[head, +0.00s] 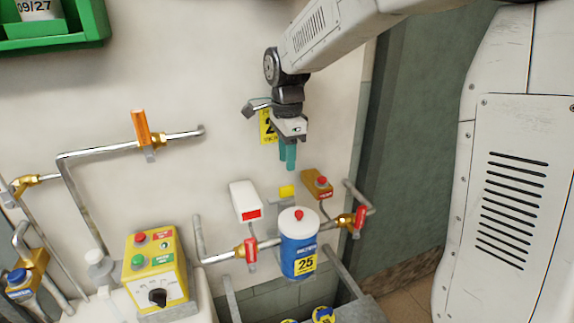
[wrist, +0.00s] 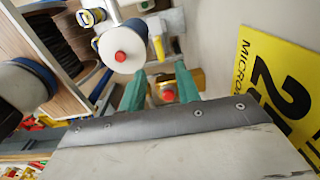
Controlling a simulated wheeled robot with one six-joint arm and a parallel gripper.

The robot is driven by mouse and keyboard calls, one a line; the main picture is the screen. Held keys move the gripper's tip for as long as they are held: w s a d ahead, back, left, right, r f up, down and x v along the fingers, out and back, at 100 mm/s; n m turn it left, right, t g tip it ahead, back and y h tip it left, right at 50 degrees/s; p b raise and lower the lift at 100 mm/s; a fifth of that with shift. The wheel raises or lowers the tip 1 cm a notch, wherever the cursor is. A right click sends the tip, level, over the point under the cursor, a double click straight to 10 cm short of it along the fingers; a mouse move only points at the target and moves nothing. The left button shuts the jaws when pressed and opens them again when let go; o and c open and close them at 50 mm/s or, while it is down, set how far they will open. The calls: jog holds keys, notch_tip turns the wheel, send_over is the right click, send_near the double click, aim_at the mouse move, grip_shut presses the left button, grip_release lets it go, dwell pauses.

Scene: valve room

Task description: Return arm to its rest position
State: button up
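My gripper (head: 287,164) hangs from my arm in front of the pale wall, its teal fingers pointing down. It is above the pipe run and the blue canister, touching neither. In the wrist view the two teal fingers of my gripper (wrist: 160,70) stand apart with nothing held between them. A small orange box with a red button (wrist: 168,96) shows beyond the gap. My arm reaches in from the upper right of the head view and is bent down at the wrist.
A blue canister (head: 299,258) with white lid and red knob stands below the gripper. A yellow sign (head: 267,127) is on the wall behind it. Valves with red handles (head: 251,254) flank the canister. A yellow control box (head: 155,268) and orange-handled valve (head: 141,128) are left.

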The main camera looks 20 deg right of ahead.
dwell(0.4)
jog(key=shift+s+n, duration=0.1)
jog(key=shift+n, duration=0.7)
jog(key=s+d+r+n, duration=0.1)
jog(key=s+n, duration=0.7)
jog(key=s, duration=0.7)
jog(key=s+d+r+n+t, duration=0.1)
jog(key=s+d+n, duration=0.1)
jog(key=s+n, duration=0.6)
jog(key=s, duration=0.7)
jog(key=shift+r+n, duration=0.3)
